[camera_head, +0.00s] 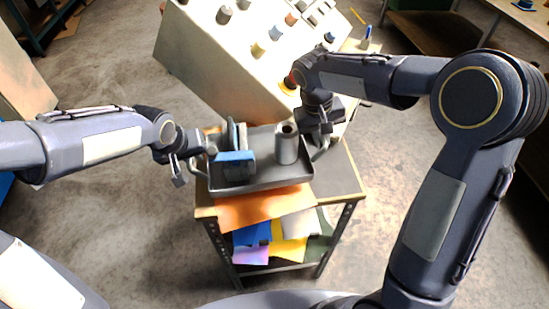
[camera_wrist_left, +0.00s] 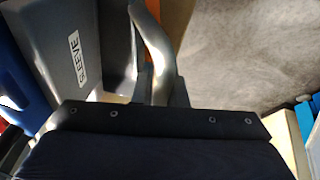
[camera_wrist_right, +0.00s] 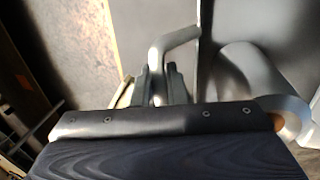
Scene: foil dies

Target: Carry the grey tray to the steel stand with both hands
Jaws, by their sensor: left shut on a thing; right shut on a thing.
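The grey tray (camera_head: 262,179) is at the top of a small steel-legged stand in the head view; I cannot tell whether it touches the top. A grey sleeve (camera_head: 286,149) and a blue-fronted block (camera_head: 234,166) with upright plates sit in it. My left gripper (camera_head: 193,168) is shut on the tray's left handle, which also shows in the left wrist view (camera_wrist_left: 158,45). My right gripper (camera_head: 318,143) is shut on the right handle, seen in the right wrist view (camera_wrist_right: 172,42). The right arm partly hides that handle in the head view. The tray looks roughly level.
Coloured sheets (camera_head: 290,248) lie on the lower shelf. A large pale machine panel (camera_head: 215,55) with knobs stands close behind the tray. Shelving (camera_head: 430,25) stands at the back right. Floor is clear on both sides.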

